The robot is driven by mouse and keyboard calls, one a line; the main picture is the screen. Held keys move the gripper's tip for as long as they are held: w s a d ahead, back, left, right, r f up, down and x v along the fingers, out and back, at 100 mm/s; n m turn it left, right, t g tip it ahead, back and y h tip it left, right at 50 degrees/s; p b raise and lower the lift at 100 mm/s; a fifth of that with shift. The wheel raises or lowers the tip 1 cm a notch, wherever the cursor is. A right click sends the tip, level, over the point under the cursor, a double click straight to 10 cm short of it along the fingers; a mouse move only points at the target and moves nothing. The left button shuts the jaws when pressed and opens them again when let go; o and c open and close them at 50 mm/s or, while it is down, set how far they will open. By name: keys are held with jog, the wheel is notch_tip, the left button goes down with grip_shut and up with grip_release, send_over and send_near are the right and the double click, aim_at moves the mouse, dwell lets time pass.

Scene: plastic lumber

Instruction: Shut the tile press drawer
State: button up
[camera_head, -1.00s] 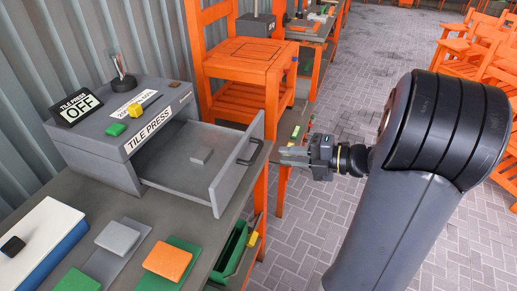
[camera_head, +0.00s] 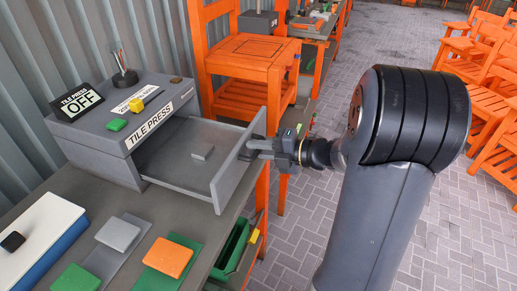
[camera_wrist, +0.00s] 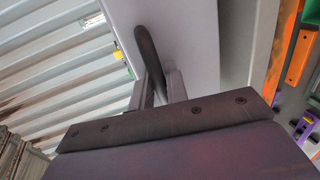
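The grey tile press (camera_head: 125,120) stands on the workbench, its sign reading OFF. In the wrist view the curved handle (camera_wrist: 147,50) runs down between my two fingers (camera_wrist: 160,88). The fingers are apart with the handle between them; whether they press on it I cannot tell.
Grey, orange (camera_head: 168,257) and green tiles lie on the front bench. A green bin (camera_head: 231,250) hangs below the bench edge.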

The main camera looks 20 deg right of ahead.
grip_shut()
jog(key=p, duration=0.7)
send_over(186, 148)
jog(key=shift+s+d, duration=0.1)
jog(key=shift+s, duration=0.1)
jog(key=shift+w, duration=0.1)
jog(key=shift+o, duration=0.4)
grip_release()
